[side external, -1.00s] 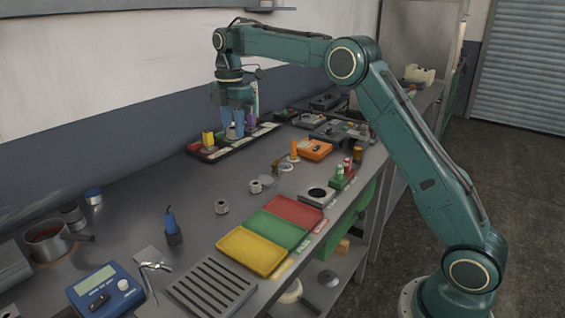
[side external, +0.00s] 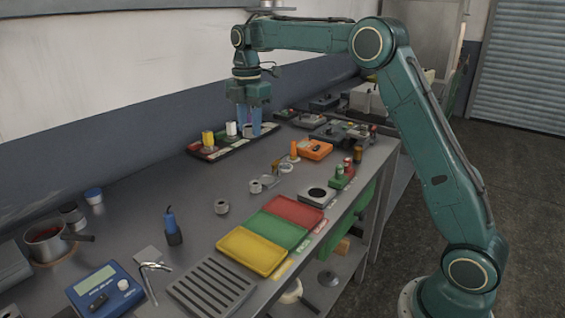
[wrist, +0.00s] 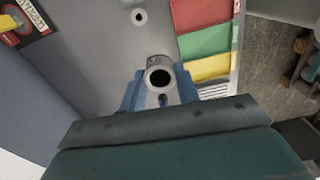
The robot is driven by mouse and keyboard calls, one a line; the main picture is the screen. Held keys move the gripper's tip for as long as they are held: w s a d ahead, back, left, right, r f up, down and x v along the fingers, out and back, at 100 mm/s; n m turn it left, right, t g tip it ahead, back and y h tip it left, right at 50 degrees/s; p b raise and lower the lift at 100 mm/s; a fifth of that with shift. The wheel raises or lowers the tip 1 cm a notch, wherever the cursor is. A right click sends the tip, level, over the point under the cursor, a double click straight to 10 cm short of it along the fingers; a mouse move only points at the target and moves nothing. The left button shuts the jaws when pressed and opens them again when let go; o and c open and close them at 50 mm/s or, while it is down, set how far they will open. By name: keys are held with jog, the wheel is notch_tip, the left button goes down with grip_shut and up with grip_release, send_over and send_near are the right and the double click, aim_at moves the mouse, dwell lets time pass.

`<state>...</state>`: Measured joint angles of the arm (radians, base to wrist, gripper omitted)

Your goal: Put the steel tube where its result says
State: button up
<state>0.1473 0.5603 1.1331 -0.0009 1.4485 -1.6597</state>
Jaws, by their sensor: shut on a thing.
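My gripper (side external: 249,121) points down above the back of the bench, beside the dark rack. Its blue fingers are shut on a short grey steel tube (wrist: 158,73), whose open end faces the wrist camera. In the side view the tube is small and partly hidden between the fingers. The red tray (side external: 296,209), green tray (side external: 272,229) and yellow tray (side external: 248,251) lie in a row near the bench's front edge. They also show in the wrist view, with the red tray (wrist: 203,13) at the top. A block with red and green pieces (side external: 341,176) stands behind them.
The dark rack (side external: 190,148) holds yellow and white spools. A grey block with a round dark top (side external: 317,194), an orange box (side external: 314,149) and a slotted grate (side external: 210,286) stand around. The left-middle bench is mostly clear.

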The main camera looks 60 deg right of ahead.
send_over(281, 208)
jog(key=shift+d+n, duration=0.1)
jog(key=shift+n, duration=0.2)
notch_tip(281, 208, down, 20)
dwell(1.3)
jog(key=shift+f, duration=0.15)
jog(key=o, duration=1)
